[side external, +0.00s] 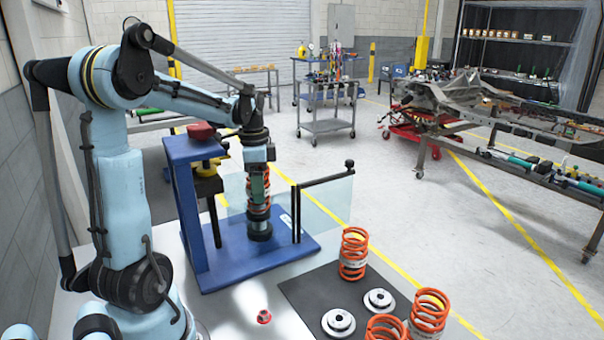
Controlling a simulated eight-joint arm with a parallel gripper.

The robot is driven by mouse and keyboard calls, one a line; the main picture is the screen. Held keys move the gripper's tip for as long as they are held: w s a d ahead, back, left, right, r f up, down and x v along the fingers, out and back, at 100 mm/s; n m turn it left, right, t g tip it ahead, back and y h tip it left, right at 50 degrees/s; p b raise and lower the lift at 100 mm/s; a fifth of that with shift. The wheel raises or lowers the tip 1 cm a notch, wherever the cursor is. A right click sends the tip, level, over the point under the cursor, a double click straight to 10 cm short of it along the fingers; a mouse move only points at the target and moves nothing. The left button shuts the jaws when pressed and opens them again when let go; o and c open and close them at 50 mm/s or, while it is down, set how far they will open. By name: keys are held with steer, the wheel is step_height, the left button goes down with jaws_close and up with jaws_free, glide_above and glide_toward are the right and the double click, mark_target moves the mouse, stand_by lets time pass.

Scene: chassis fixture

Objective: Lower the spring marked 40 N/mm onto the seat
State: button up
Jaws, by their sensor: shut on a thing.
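My gripper (257,183) is shut on an orange coil spring (265,195), held upright over the blue press stand. The fingers cover much of the spring, and no marking on it can be read. Directly below it, a dark round seat (260,232) stands on the blue base plate (228,262). The spring's lower end is close to the seat; I cannot tell whether they touch.
A clear guard panel (328,205) on a black post (296,215) stands right of the gripper. Several orange springs (353,254) and metal discs (379,301) sit on a dark mat (308,290). A small red part (264,316) lies on the table.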

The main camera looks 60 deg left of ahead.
steer(key=shift+s+a+f+n, duration=0.15)
steer(key=shift+s+f+n, duration=0.2)
steer(key=shift+s, duration=0.3)
jaws_close()
steer(key=o, duration=1.7)
jaws_free()
